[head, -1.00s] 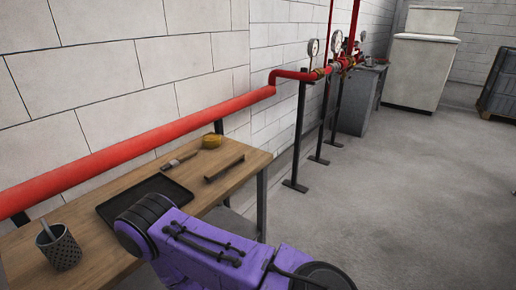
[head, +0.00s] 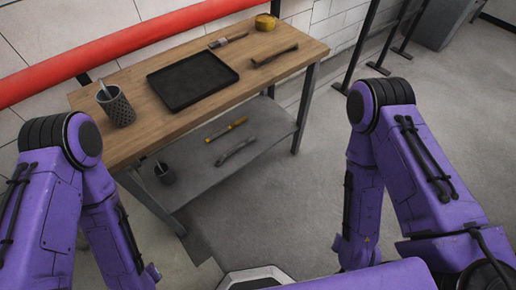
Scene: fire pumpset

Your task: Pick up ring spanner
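A long grey metal tool (head: 236,151) lies on the lower shelf of the workbench. It may be the ring spanner, but it is too small to be sure. A yellow-handled tool (head: 227,130) lies just behind it on the same shelf. Both my purple arms show in the head view, bent downward on either side of the bench front. Neither of my grippers shows; they are out of the frame or hidden.
The wooden workbench (head: 150,121) holds a black tray (head: 193,81), a mesh cup (head: 117,106), a brush (head: 229,40), a dark bar (head: 274,55) and a yellow round item (head: 265,21). A small pot (head: 164,173) stands on the lower shelf (head: 262,124). Open floor lies to the right.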

